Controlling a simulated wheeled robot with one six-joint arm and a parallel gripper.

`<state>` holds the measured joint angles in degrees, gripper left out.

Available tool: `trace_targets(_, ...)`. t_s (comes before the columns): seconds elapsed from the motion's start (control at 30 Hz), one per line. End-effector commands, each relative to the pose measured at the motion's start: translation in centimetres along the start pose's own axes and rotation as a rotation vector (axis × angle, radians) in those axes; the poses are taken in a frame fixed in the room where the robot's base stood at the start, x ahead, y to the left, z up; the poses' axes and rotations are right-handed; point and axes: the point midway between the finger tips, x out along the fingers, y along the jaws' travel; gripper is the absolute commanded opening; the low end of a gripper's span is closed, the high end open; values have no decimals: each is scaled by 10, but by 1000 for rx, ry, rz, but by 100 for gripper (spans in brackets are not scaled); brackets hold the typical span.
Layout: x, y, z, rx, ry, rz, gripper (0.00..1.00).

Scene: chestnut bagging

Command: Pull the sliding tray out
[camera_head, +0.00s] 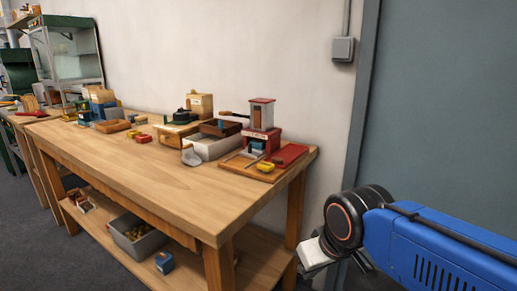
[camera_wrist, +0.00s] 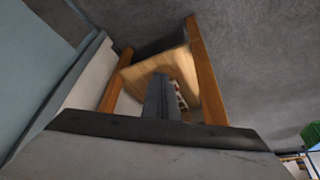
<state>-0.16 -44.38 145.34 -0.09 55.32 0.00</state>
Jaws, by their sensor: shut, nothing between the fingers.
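A pale grey tray (camera_head: 212,147) sits on the wooden workbench (camera_head: 135,170), partly under a dark brown box (camera_head: 220,128). A red and grey machine (camera_head: 262,125) stands to its right, beside a flat red piece (camera_head: 289,155) on a wooden board. I cannot tell for sure which of these is the sliding tray. My gripper (camera_wrist: 162,82) is shut and empty in the wrist view, well away from the trays. In the head view my arm is at the lower right, off the bench's right end, and the fingertips are not clear.
A grey bin (camera_head: 138,237) of brown items and a blue box (camera_head: 164,262) are on the lower shelf. Several small boxes and tools crowd the bench's back. Its front is clear. A wall and a grey-blue door (camera_head: 445,100) stand behind.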

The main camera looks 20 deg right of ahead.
Motion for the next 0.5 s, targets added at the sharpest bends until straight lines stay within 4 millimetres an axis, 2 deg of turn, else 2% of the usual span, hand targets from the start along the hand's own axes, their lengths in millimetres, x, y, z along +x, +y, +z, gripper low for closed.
trace_targets(0.23,0,0,0,0,0,0,0)
trace_targets(0.3,0,0,-1,0,0,0,17)
trace_targets(0.33,-2,0,-3,0,0,0,20)
trace_targets(0.43,-10,0,-18,4,-2,1,20)
trace_targets(0.5,-21,0,-39,8,-3,3,20)
